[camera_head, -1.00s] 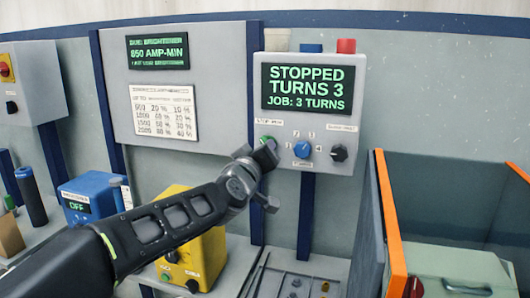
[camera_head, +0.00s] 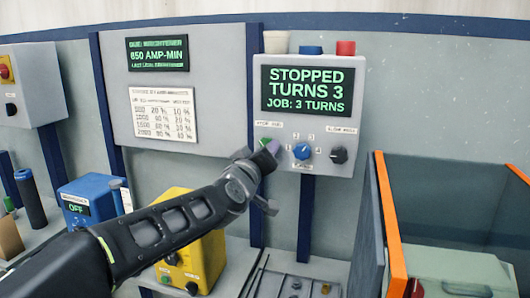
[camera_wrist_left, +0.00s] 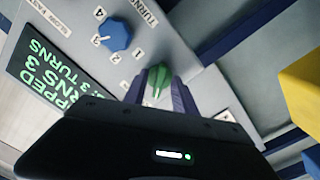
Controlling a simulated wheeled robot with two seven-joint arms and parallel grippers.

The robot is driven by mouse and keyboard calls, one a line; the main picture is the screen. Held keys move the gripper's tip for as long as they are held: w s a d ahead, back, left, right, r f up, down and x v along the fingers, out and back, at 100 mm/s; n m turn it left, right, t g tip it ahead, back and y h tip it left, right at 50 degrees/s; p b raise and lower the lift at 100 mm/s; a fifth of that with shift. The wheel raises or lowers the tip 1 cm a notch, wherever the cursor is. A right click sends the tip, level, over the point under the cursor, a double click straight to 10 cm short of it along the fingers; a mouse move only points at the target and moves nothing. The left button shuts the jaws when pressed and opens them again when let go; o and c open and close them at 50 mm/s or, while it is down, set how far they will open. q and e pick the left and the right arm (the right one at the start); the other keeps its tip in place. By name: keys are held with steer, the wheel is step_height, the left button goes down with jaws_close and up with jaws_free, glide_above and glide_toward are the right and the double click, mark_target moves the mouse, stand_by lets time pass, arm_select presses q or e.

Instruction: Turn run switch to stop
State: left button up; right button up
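The run switch is a green knob (camera_head: 265,141) at the lower left of the grey control box (camera_head: 284,129). The box's screen (camera_head: 308,90) reads STOPPED, TURNS 3, JOB: 3 TURNS. My left gripper (camera_head: 262,156) is at the knob, coming from below left. In the left wrist view the green knob (camera_wrist_left: 158,82) shows between the two purple fingers of my left gripper (camera_wrist_left: 159,92), one on each side. The fingers stand apart; whether they touch the knob is hard to tell. My right gripper is not in view.
A blue numbered dial (camera_head: 302,151) and a black knob (camera_head: 339,155) sit right of the switch. A yellow box (camera_head: 205,260) and a blue box (camera_head: 88,200) stand below left. An orange-edged bin (camera_head: 390,215) is at the right.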

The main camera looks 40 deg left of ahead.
arm_select(q)
steer(key=v, duration=0.7)
steer(key=shift+s+d, duration=0.15)
steer(key=shift+s, duration=0.15)
